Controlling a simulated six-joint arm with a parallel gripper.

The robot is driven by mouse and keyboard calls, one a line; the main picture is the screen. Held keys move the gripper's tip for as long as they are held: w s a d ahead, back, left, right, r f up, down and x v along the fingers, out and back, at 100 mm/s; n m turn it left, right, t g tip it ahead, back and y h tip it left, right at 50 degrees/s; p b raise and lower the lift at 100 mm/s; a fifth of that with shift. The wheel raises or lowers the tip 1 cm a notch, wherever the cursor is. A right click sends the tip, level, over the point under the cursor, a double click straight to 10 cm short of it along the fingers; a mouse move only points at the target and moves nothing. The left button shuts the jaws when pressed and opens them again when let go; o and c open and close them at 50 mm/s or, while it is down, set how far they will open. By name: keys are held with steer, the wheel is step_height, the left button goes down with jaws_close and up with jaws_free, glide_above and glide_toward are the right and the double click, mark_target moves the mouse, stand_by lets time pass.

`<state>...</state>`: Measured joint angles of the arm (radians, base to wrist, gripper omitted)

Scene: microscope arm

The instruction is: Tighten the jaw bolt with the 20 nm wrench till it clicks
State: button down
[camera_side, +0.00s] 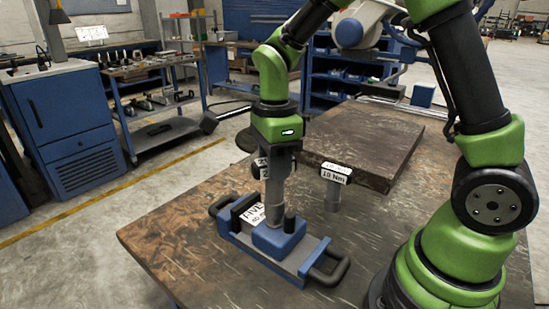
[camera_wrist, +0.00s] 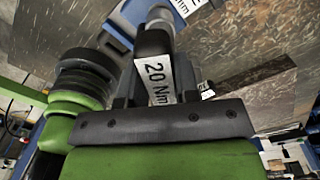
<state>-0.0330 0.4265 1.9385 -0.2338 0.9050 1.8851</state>
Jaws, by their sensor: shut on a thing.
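My gripper (camera_side: 280,160) is shut on the 20 Nm wrench (camera_side: 275,200) above the vise. In the wrist view, my gripper (camera_wrist: 158,98) is around the wrench, and its white "20 Nm" label (camera_wrist: 159,80) is readable. The wrench is near upright, its lower end down at the blue jaw block of the vise (camera_side: 318,257). The jaw bolt is hidden, so I cannot tell whether the wrench is seated on it. A second wrench, labelled "10 Nm" (camera_side: 335,178), stands upright on the table to the right of my gripper.
The vise has a black handle at each end and a white label (camera_side: 253,216). A thick dark slab (camera_side: 365,140) lies behind on the worn wooden table (camera_side: 180,245). The table's left front is clear. Blue cabinets and benches stand well back.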

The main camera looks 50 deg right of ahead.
steer(key=shift+f, duration=0.9)
steer(key=m, duration=0.4)
stand_by(0.4)
steer(key=shift+m, duration=2)
